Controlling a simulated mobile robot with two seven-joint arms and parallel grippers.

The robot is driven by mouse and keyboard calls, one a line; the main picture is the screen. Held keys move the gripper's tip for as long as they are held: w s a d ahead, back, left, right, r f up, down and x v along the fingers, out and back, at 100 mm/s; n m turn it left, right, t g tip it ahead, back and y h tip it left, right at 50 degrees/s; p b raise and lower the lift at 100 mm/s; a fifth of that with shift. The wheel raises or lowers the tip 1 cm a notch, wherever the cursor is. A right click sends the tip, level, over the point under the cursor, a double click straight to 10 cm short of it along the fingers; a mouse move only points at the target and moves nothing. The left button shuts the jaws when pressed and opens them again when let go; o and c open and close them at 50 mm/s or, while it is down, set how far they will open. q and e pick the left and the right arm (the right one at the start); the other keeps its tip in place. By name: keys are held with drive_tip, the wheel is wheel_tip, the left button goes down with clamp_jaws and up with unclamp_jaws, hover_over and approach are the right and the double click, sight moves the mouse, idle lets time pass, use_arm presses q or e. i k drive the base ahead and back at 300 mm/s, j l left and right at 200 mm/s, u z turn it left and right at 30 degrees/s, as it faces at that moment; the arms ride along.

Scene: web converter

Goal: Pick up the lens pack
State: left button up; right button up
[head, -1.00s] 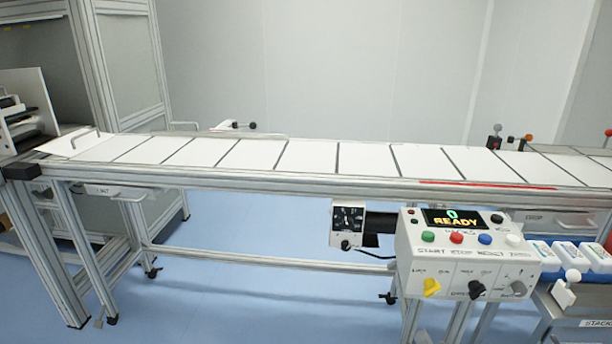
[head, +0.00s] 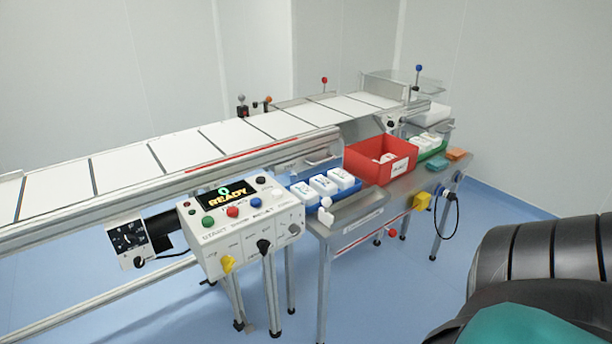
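Several white packs (head: 323,185) stand in a row in a blue tray (head: 288,181) on the side table, right of the control box. I cannot tell from their look which one is the lens pack. More white packs (head: 425,141) lie in a green bin (head: 433,160) at the table's far end. A dark arm link of mine fills the lower right corner, well apart from the table. Neither of my grippers is in view.
A conveyor (head: 226,134) with white panels runs behind the table. A control box (head: 241,225) reading READY juts out in front. A red bin (head: 368,164) stands between the blue tray and green bin. Blue floor (head: 395,290) is clear in front.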

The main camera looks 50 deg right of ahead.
sight(308, 196)
drive_tip(key=z, duration=1.55)
drive_tip(key=i+l, duration=0.65)
drive_tip(key=l, duration=0.2)
drive_tip(key=i+l+u, duration=0.1)
drive_tip(key=i+l, duration=0.25)
drive_tip(key=l, duration=0.1)
